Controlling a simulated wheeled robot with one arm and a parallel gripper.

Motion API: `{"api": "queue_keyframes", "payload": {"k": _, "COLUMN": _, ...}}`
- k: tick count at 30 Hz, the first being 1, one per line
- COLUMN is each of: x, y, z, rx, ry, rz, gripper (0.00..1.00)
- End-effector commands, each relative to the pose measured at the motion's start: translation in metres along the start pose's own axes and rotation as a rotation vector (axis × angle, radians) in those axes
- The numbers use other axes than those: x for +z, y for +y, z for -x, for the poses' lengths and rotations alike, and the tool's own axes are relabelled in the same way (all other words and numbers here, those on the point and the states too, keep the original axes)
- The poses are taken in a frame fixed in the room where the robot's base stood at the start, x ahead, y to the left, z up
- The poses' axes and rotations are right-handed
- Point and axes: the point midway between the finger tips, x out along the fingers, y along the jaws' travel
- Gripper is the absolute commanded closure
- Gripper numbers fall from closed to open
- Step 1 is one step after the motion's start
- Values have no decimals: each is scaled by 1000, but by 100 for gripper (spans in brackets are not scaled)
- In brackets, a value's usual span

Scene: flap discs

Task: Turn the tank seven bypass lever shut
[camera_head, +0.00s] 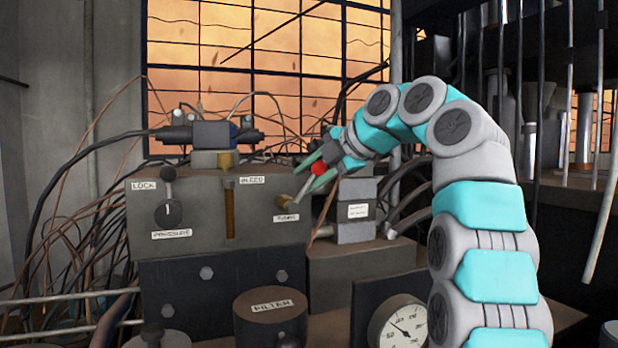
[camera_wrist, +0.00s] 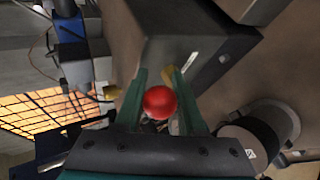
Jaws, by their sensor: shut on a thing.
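A lever with a red knob (camera_head: 320,168) sticks out from the right end of the front of a grey-brown block (camera_head: 261,232). Its pale shaft (camera_head: 302,189) slants down and left from the knob to a brass pivot (camera_head: 286,203). A small label (camera_head: 286,217) under the pivot is too blurred to read surely. My gripper (camera_head: 306,180) comes from the upper right, its green fingers on both sides of the lever just below the knob. In the wrist view the red knob (camera_wrist: 160,102) sits between the two fingers, which hide part of the shaft.
A black lever (camera_head: 168,190) marked LOCK and PRESSURE is at the block's left. A brass slot (camera_head: 229,212) by a BLEED label is in the middle. Below are a FILTER cap (camera_head: 270,305) and a gauge (camera_head: 399,325). Cables crowd the left.

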Motion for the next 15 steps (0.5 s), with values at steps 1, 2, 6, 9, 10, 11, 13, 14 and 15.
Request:
{"api": "queue_keyframes", "payload": {"k": 1, "x": -4, "y": -1, "z": -2, "rx": -7, "ry": 8, "rz": 5, "gripper": 100}}
{"api": "queue_keyframes", "payload": {"k": 2, "x": -4, "y": -1, "z": -2, "rx": -7, "ry": 9, "rz": 5, "gripper": 100}}
{"api": "queue_keyframes", "payload": {"k": 6, "x": -5, "y": -1, "z": -2, "rx": -7, "ry": 9, "rz": 5, "gripper": 100}}
{"api": "queue_keyframes", "payload": {"k": 9, "x": -5, "y": -1, "z": -3, "rx": -7, "ry": 10, "rz": 5, "gripper": 100}}
{"api": "queue_keyframes", "payload": {"k": 10, "x": -5, "y": -1, "z": -3, "rx": -7, "ry": 10, "rz": 5, "gripper": 100}}
{"api": "queue_keyframes", "payload": {"k": 11, "x": -5, "y": -1, "z": -3, "rx": -7, "ry": 10, "rz": 5, "gripper": 100}}
{"api": "queue_keyframes", "payload": {"k": 13, "x": -5, "y": -1, "z": -3, "rx": -7, "ry": 10, "rz": 5, "gripper": 100}}
{"api": "queue_keyframes", "payload": {"k": 14, "x": -5, "y": -1, "z": -3, "rx": -7, "ry": 10, "rz": 5, "gripper": 100}}
{"api": "queue_keyframes", "payload": {"k": 15, "x": -5, "y": -1, "z": -3, "rx": -7, "ry": 10, "rz": 5, "gripper": 59}}
